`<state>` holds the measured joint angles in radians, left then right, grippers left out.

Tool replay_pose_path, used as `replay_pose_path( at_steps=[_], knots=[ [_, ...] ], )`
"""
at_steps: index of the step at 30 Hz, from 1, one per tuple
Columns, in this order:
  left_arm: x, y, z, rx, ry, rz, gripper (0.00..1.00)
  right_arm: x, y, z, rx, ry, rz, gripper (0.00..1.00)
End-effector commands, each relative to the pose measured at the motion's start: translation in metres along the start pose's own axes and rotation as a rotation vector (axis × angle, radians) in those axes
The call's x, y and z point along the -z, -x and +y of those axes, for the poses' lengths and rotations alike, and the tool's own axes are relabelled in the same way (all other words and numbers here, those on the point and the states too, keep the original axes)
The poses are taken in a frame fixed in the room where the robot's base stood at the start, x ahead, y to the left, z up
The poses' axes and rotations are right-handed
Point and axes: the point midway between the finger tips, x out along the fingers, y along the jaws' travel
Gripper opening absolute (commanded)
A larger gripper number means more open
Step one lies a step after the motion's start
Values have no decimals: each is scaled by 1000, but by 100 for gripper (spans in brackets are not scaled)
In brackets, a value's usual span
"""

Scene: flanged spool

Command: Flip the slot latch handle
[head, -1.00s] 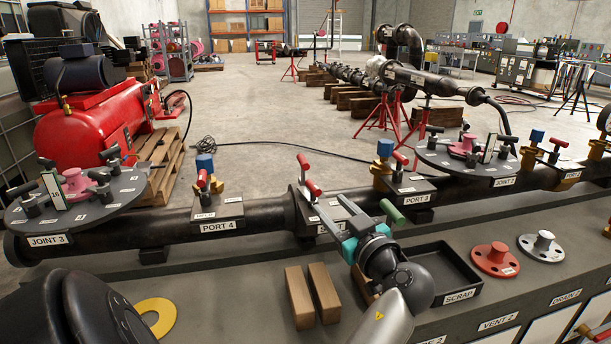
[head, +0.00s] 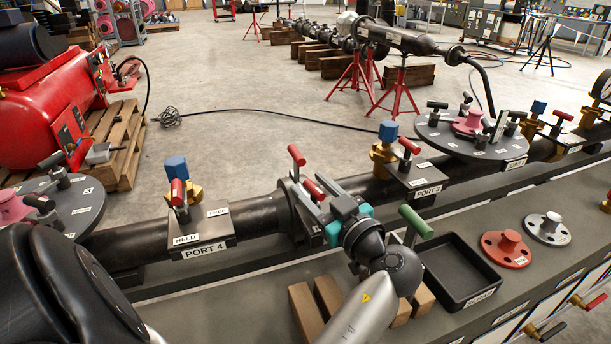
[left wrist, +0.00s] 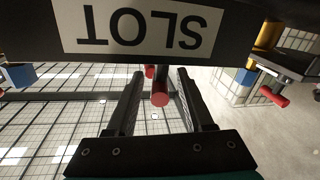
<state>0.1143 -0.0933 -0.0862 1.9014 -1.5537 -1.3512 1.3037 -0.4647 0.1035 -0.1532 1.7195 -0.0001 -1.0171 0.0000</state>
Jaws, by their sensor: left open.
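The slot fitting sits on the dark pipe in the middle of the head view, largely hidden by my gripper. Its SLOT plate (left wrist: 145,28) shows upside down at the top of the left wrist view. A red-tipped latch handle (head: 313,189) stands there, with another red handle (head: 297,155) just behind it. My left gripper (head: 318,198) is open at the fitting. In the left wrist view a red handle end (left wrist: 160,99) shows between the two open fingers, apart from both. Whether it lies deep between them is hard to tell. My right gripper is out of view.
The PORT 4 block (head: 205,238) with a red handle and blue-capped valve stands left. The PORT 3 block (head: 418,177) stands right. A green handle (head: 415,222) rises close beside my left wrist. A black scrap tray (head: 460,272) and wooden blocks (head: 305,308) lie in front.

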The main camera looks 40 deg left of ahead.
Motion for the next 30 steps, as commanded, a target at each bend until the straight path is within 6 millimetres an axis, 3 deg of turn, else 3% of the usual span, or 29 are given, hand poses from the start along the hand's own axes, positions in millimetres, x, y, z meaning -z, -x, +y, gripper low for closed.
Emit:
replay_pose_path(
  at_steps=[11, 24, 30],
  knots=[
    [0, 2, 0, 1, 0, 0, 52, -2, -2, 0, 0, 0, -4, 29],
    [0, 2, 0, 1, 0, 0, 3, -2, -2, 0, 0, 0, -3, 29],
    [0, 1, 0, 1, 0, 1, 0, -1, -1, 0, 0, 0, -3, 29]
  ],
)
